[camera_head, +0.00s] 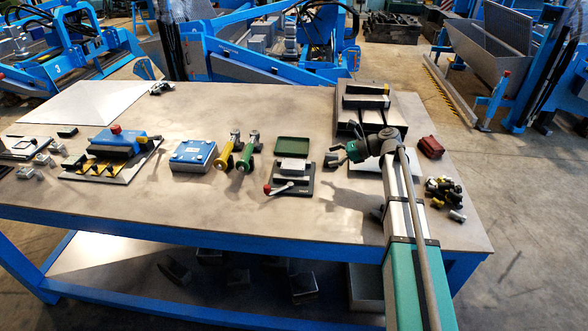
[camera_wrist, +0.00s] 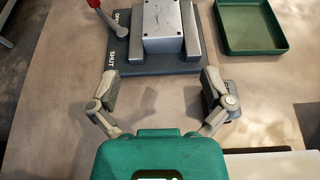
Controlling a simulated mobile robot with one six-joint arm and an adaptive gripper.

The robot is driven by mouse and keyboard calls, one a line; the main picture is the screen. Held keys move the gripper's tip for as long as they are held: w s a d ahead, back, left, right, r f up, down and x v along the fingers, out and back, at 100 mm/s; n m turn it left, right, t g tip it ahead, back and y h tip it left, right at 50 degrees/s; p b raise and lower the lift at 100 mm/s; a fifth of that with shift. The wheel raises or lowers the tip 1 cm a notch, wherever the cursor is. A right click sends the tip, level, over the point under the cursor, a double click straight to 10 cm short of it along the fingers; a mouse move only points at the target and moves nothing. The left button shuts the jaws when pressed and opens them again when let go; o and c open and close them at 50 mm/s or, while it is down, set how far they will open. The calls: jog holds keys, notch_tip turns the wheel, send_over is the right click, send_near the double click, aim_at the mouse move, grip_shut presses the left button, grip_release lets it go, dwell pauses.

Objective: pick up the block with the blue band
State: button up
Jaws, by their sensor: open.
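A grey metal block (camera_head: 293,167) sits on a dark plate fixture (camera_head: 300,189) with a red-knobbed lever (camera_head: 267,188). In the wrist view the block (camera_wrist: 165,27) lies between two grey jaws, on the plate marked OPEN and SHUT. I see no blue band on it; small grey blocks (camera_head: 27,172) lie at the far left, too small to tell any band. My gripper (camera_head: 340,155) is above the table, right of the fixture.
An empty green tray (camera_head: 292,147) lies behind the fixture. Yellow and green handled tools (camera_head: 235,155) and a blue box (camera_head: 193,156) stand left. A dark red block (camera_head: 430,147) and a pile of small cylinders (camera_head: 446,196) are right of my arm. The table's front strip is mostly clear.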

jog(key=b, duration=0.3)
send_near(294, 164)
jog(key=x, duration=0.4)
jog(key=shift+s+d+f, duration=0.1)
jog(key=shift+d+f, duration=0.05)
jog(key=shift+f, duration=0.1)
jog(key=shift+a+f, duration=0.2)
jog(key=shift+a, duration=0.5)
jog(key=shift+w+b+x, duration=0.2)
jog(key=shift+b+x, duration=0.75)
jog(key=shift+x, duration=1.65)
jog(key=c, duration=1.1)
jog(key=shift+r, duration=0.25)
